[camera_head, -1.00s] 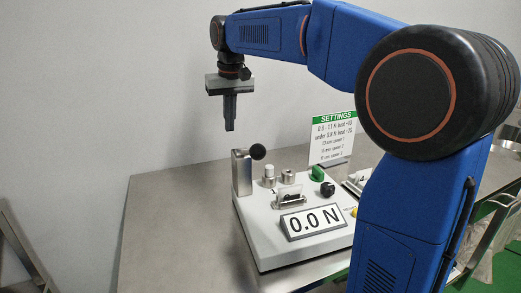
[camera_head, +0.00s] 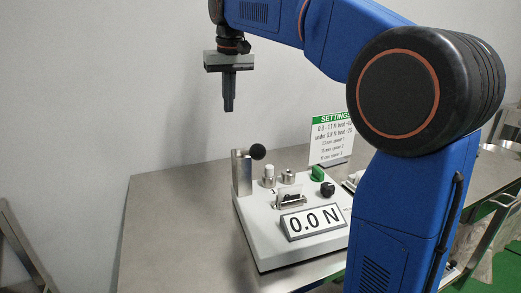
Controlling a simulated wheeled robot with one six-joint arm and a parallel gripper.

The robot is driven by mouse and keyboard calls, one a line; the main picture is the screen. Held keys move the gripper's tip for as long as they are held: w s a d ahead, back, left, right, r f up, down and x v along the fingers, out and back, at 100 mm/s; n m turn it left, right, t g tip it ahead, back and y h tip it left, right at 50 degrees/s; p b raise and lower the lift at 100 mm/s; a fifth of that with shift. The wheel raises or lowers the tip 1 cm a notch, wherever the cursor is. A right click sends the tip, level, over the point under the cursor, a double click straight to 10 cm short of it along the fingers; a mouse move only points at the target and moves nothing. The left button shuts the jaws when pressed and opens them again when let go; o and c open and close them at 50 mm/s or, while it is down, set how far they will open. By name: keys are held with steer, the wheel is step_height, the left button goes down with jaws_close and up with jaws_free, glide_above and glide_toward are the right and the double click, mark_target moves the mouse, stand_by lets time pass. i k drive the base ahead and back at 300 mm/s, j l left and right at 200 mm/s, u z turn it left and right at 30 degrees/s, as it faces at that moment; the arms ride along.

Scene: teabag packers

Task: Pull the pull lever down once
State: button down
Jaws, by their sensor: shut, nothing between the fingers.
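The pull lever shows as a black ball knob (camera_head: 258,152) beside a grey metal post (camera_head: 242,173) at the back left of a white machine (camera_head: 262,238). The knob sits near the top of the post. My gripper (camera_head: 229,110) points straight down, shut and empty. In the picture it is above and a little left of the knob, clearly apart from it. How far it is from the knob in depth I cannot tell.
The machine carries a "0.0 N" display (camera_head: 313,222), a green knob (camera_head: 317,173), a black knob (camera_head: 327,189) and metal fittings. A settings sign (camera_head: 331,138) stands behind. The steel table (camera_head: 175,220) is bare at left. My arm hides the right side.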

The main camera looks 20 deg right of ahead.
mark_target(257, 151)
steer(key=k+l, duration=0.3)
steer(key=k, duration=0.15)
steer(key=k+l, duration=0.3)
steer(key=k, duration=0.2)
